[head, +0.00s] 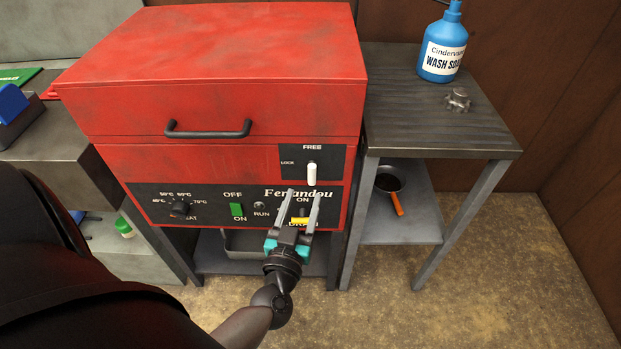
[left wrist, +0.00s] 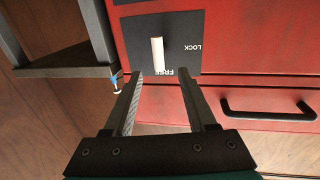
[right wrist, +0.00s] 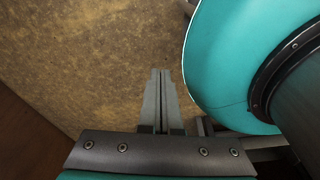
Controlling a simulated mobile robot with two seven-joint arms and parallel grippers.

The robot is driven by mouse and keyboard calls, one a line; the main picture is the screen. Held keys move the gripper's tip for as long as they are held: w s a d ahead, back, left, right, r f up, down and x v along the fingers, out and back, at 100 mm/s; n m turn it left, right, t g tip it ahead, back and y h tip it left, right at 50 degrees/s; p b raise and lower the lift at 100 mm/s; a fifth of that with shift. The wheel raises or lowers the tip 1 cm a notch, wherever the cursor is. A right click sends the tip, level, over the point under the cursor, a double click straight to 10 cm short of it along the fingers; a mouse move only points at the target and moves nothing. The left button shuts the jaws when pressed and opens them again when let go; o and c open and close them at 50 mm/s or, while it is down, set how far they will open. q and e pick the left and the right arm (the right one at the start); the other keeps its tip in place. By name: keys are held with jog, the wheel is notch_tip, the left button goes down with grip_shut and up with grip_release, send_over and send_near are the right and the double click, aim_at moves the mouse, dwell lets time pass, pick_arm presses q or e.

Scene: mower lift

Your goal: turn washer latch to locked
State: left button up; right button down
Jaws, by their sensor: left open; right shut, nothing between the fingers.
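The washer latch is a white lever (head: 311,174) on a black plate (head: 332,160) at the upper right of the red washer's front. It stands upright in line with the FREE label; LOCK is printed to its left. In the upside-down left wrist view the lever (left wrist: 158,55) covers part of the word FREE. My left gripper (head: 300,194) is open, its fingers pointing up the front just below the lever. In the left wrist view its fingertips (left wrist: 160,80) are spread either side of the lever's line, with nothing between them. My right gripper (right wrist: 161,72) is shut and empty above the floor.
The red washer (head: 215,60) has a black lid handle (head: 208,132). Its lower panel carries a dial (head: 179,208), a green switch (head: 236,210) and a yellow-marked drain control (head: 300,220). A side table (head: 430,145) at right holds a blue soap bottle (head: 441,55) and a metal knob (head: 457,100).

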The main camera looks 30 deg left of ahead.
aim_at(311, 176)
pick_arm(q)
jog(key=b+x, duration=0.1)
jog(key=x, duration=0.4)
jog(key=shift+w+a+f, duration=0.1)
jog(key=shift+w+a, duration=0.05)
jog(key=shift+w, duration=0.2)
jog(key=shift+x, duration=0.8)
pick_arm(e)
jog(key=w+d, duration=0.1)
jog(key=w+d+f, duration=0.1)
jog(key=w, duration=0.1)
jog(key=shift+d+t, duration=0.1)
jog(key=shift+t, duration=0.2)
pick_arm(q)
grip_shut()
pick_arm(e)
jog(key=shift+s, duration=0.5)
